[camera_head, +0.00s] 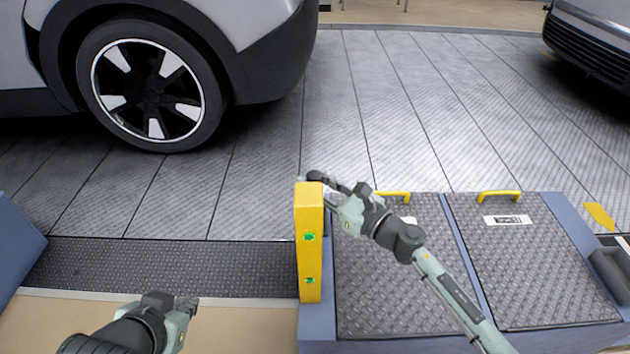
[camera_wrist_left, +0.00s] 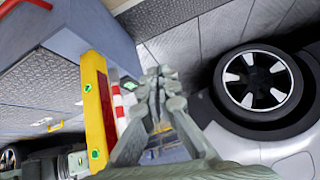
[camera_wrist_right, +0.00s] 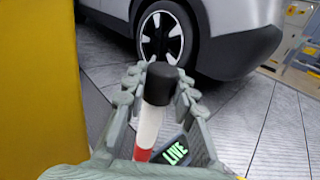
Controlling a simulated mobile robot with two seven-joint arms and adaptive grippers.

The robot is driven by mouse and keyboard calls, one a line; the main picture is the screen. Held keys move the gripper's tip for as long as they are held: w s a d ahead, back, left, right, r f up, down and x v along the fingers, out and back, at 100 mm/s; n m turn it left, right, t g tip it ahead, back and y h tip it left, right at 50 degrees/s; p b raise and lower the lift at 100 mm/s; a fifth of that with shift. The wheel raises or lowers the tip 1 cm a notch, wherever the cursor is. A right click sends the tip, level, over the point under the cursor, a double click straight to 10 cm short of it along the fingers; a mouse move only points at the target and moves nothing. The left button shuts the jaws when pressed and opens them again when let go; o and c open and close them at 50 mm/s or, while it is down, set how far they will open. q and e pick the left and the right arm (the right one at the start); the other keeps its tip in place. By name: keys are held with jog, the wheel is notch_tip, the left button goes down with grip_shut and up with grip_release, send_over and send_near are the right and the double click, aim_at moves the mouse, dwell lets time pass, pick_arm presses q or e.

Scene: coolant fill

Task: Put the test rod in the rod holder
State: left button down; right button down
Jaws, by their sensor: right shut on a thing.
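The test rod, with a black cap (camera_wrist_right: 161,83) and white and red bands, stands between the fingers of my right gripper (camera_wrist_right: 160,88) in the right wrist view. A small display reading LIVE (camera_wrist_right: 176,152) is beside it. My right gripper (camera_head: 335,188) is shut on the rod, just behind the top of a yellow post (camera_head: 309,262). The rod's red and white bands (camera_wrist_left: 119,106) show beside the post in the left wrist view. My left gripper (camera_head: 176,305) is low at the left, apart from everything; its fingers look closed and empty (camera_wrist_left: 158,82). I cannot tell which part is the rod holder.
The yellow post carries green markers and stands at the left edge of a blue-framed unit with dark textured panels (camera_head: 395,300) and yellow handles (camera_head: 498,195). A car with a large wheel (camera_head: 150,88) is at the back left. The tiled floor (camera_head: 240,190) between is clear.

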pick_arm(q)
jog(key=shift+w+d+r+t, duration=0.3)
jog(key=shift+w, duration=0.1)
pick_arm(e)
jog(key=c, duration=1.5)
grip_release()
jog(key=shift+c, duration=0.2)
